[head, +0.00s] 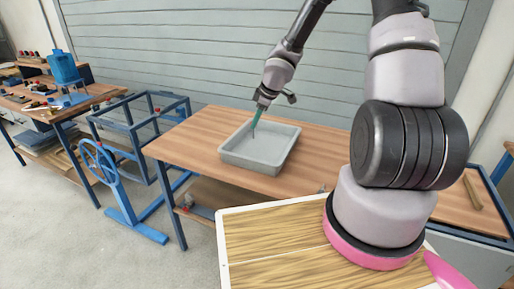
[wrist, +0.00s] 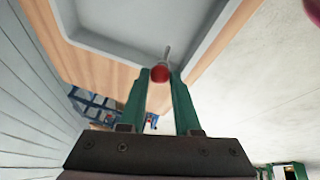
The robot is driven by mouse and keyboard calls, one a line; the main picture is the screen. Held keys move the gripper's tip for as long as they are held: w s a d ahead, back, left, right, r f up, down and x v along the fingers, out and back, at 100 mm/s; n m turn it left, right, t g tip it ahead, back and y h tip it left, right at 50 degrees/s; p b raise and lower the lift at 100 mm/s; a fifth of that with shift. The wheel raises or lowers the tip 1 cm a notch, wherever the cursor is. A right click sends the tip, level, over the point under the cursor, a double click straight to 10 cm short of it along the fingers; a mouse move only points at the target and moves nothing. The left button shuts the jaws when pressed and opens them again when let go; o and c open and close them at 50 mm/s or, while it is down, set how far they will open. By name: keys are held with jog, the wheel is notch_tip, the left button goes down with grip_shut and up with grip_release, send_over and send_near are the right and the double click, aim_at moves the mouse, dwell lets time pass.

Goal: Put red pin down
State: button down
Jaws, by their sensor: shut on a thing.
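The red pin (wrist: 159,74) has a round red head and a thin grey shaft. In the wrist view it is between the tips of my gripper's green fingers (wrist: 160,85), which are shut on its head. The shaft points toward a grey tray (wrist: 208,42). In the head view my gripper (head: 254,128) hangs over the left part of the grey tray (head: 247,166), which sits on a wooden table. The pin is too small to make out in the head view. I cannot tell how high it is above the tray floor.
The wooden table (head: 315,166) has free room right of the tray. A blue frame (head: 150,125) and a blue wheel stand (head: 105,165) are left of it. A cluttered workbench (head: 60,103) is at far left. A slatted wall (head: 200,50) rises behind the table.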

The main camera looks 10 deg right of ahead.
jog(key=shift+a+f, duration=0.25)
jog(key=shift+f, duration=0.75)
jog(key=shift+w+d+f, duration=0.1)
jog(key=shift+d+f, duration=0.05)
jog(key=shift+f, duration=3.85)
jog(key=c, duration=0.6)
grip_release()
jog(key=shift+f, duration=0.1)
